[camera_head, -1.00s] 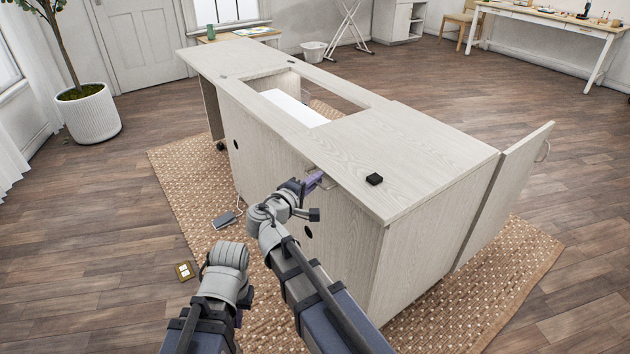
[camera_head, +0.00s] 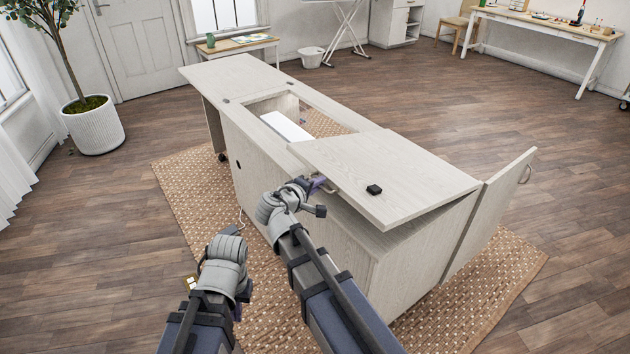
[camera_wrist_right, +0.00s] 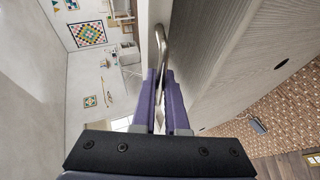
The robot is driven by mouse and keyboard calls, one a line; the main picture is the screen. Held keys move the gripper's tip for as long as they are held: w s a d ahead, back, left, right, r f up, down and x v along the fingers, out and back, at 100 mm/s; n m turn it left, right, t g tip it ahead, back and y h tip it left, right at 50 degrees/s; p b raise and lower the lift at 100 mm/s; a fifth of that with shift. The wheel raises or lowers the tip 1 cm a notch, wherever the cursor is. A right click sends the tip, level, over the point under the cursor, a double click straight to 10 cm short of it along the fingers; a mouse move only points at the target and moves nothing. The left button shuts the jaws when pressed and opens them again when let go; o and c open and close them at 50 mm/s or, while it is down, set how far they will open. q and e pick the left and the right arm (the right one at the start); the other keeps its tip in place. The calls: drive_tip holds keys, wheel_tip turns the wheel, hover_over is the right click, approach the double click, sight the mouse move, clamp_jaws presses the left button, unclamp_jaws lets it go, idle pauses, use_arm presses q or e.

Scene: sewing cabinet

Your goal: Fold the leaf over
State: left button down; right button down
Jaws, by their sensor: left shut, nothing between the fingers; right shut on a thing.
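The leaf (camera_head: 390,165) is the pale wood panel on the right part of the cabinet top (camera_head: 237,82). Its near long edge is raised off the cabinet body and it lies tilted, with a dark gap under it at the right end. My right gripper (camera_head: 318,182) is shut on the metal handle (camera_head: 331,188) at the leaf's near edge. The right wrist view shows the fingers (camera_wrist_right: 163,85) around this handle (camera_wrist_right: 161,42). My left gripper (camera_head: 236,238) is low, left of the right one and apart from the leaf; its fingers are mostly hidden behind its wrist.
A cabinet door (camera_head: 490,212) stands open at the right end. An open well (camera_head: 318,122) lies left of the leaf. A woven rug (camera_head: 185,195) is under the cabinet.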

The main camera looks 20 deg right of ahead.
drive_tip(key=w+d+r+p, duration=0.1)
drive_tip(key=d+r+p, duration=0.2)
drive_tip(key=r+p, duration=0.4)
drive_tip(key=w+d+r+g+y+p, duration=0.1)
drive_tip(key=d+r+p, duration=0.2)
drive_tip(key=r+p, duration=0.5)
drive_tip(key=shift+r+m+y+p, duration=0.2)
drive_tip(key=shift+m+y+p, duration=0.1)
drive_tip(key=shift+p, duration=0.55)
drive_tip(key=shift+w, duration=0.1)
drive_tip(key=c, duration=1.2)
unclamp_jaws()
drive_tip(key=shift+c, duration=0.2)
